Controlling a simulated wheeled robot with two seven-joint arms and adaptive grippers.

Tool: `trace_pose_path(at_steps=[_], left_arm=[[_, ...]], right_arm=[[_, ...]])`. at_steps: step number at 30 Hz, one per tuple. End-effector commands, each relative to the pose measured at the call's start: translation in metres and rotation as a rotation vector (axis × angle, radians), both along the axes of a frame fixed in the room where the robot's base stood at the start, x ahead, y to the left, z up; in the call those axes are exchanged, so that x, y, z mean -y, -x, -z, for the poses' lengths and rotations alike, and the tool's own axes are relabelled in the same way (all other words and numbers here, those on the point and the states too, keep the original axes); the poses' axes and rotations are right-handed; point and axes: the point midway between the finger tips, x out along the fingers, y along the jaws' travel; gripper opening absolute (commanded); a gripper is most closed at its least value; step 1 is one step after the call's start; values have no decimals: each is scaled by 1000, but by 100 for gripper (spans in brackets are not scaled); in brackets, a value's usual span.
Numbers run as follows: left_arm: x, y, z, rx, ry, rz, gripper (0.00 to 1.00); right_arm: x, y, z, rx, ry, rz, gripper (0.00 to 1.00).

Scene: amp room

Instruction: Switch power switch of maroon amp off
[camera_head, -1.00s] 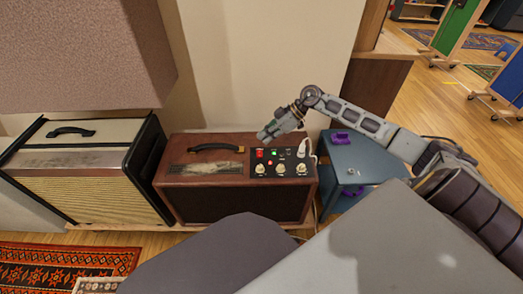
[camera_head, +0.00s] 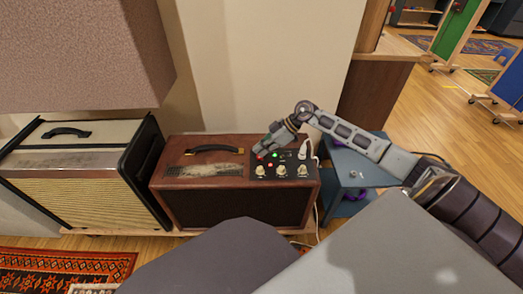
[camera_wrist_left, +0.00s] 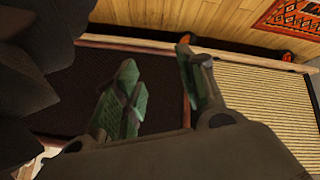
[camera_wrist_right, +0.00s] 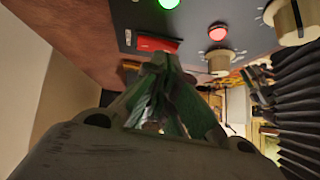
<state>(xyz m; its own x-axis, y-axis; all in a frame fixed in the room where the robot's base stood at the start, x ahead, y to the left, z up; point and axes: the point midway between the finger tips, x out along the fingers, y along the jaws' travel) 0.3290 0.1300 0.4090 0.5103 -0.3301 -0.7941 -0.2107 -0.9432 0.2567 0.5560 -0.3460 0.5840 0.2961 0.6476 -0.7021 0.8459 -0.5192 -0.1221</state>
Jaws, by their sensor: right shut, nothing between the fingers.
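The maroon amp (camera_head: 240,205) stands in the middle of the head view, with a black control panel (camera_head: 312,182) on its top right. My right gripper (camera_head: 260,152) is shut and empty over the panel's left end and partly covers the red power switch there. In the right wrist view the red switch (camera_wrist_right: 157,44) lies just beyond the closed fingertips (camera_wrist_right: 157,62); I cannot tell whether they touch. A lit green lamp (camera_wrist_right: 169,3) and a lit red lamp (camera_wrist_right: 217,32) are near it. My left gripper (camera_wrist_left: 156,58) is open and empty, seen only in its wrist view.
Cream knobs (camera_head: 281,171) and a white plug (camera_head: 303,148) are on the panel. A cream amp (camera_head: 85,180) stands to the left. A blue-grey stool (camera_head: 350,165) stands to the right, under my right arm. A large brown box (camera_head: 80,60) overhangs the left side.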

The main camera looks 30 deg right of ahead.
Motion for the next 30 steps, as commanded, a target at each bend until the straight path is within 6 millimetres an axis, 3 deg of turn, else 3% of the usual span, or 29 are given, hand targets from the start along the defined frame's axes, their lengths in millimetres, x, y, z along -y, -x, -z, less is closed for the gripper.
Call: trace_pose_path(at_steps=[13,16,24,30], left_arm=[[-2,4,-6,-23,-17,9,40],[-2,-2,-24,-25,-31,22,40],[-8,0,-51,-69,-75,43,40],[-8,1,-45,-69,-72,43,40]], right_arm=[[0,1,0,12,9,-1,0],[-1,1,1,25,15,1,0],[-2,3,5,55,35,1,0],[-2,3,7,55,34,1,0]])
